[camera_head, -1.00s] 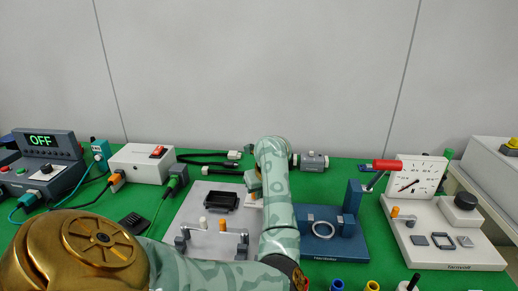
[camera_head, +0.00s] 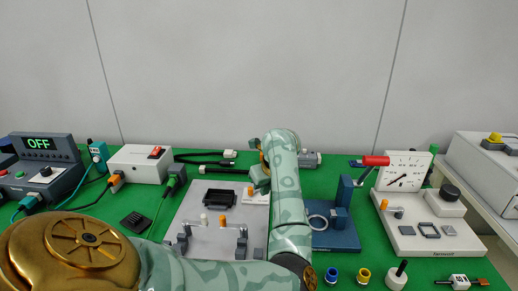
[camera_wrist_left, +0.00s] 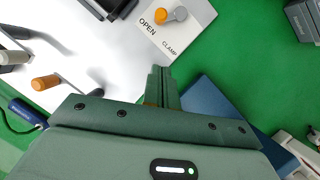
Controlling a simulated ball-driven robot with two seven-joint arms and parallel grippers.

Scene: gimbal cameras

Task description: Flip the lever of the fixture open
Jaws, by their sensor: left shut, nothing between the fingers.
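The fixture is a light grey plate (camera_head: 205,245) on the green bench, with a black socket and small posts. At its far right corner is a white panel (camera_head: 257,198). In the left wrist view this panel (camera_wrist_left: 178,32) reads OPEN and CLAMP and carries a grey lever (camera_wrist_left: 177,14) with an orange knob (camera_wrist_left: 161,15). The knob end points toward the OPEN side. My left gripper (camera_wrist_left: 160,72) is shut and empty, apart from the knob in that view. In the head view my left gripper (camera_head: 262,184) is above the panel's far end, its tips partly hidden. My right gripper is not in view.
A second orange knob (camera_wrist_left: 45,82) rises from the grey plate. Loose rings and plugs lie at front right.

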